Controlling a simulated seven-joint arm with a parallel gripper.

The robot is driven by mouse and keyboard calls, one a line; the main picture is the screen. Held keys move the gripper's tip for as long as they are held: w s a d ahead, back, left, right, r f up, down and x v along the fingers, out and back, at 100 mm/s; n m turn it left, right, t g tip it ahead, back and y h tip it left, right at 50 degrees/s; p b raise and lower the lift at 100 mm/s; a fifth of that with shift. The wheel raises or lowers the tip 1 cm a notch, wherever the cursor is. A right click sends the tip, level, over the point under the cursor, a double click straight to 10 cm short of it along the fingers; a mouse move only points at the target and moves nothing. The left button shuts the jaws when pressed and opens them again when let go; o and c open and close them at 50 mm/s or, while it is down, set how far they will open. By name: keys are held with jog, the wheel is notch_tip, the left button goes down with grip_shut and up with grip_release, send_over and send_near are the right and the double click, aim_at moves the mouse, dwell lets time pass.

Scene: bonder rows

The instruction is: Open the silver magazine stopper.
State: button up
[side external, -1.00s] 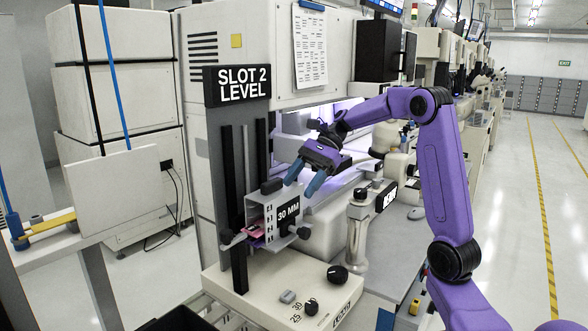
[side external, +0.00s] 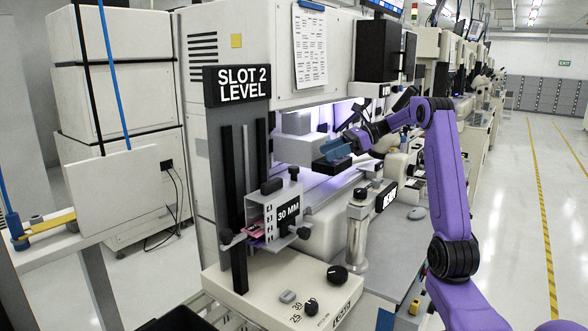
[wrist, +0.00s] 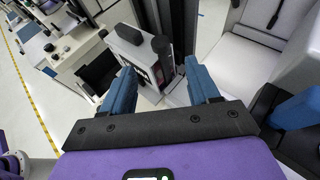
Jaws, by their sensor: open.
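The silver magazine (side external: 262,214) with a "30 MM" label sits on the front of the machine at "SLOT 2 LEVEL". In the wrist view, the magazine (wrist: 130,52) with a round black knob (wrist: 161,44) shows beyond my spread blue fingertips (wrist: 160,88).
A cream control panel (side external: 260,290) with black dials (side external: 337,275) lies below the magazine. A silver post (side external: 357,235) stands to its right. Dark vertical rails (side external: 234,190) rise behind it, and the machine's lit bay (side external: 325,185) is near my gripper.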

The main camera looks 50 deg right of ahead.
aim_at(296, 166)
jog(key=x, duration=1.2)
jog(key=shift+f, duration=0.1)
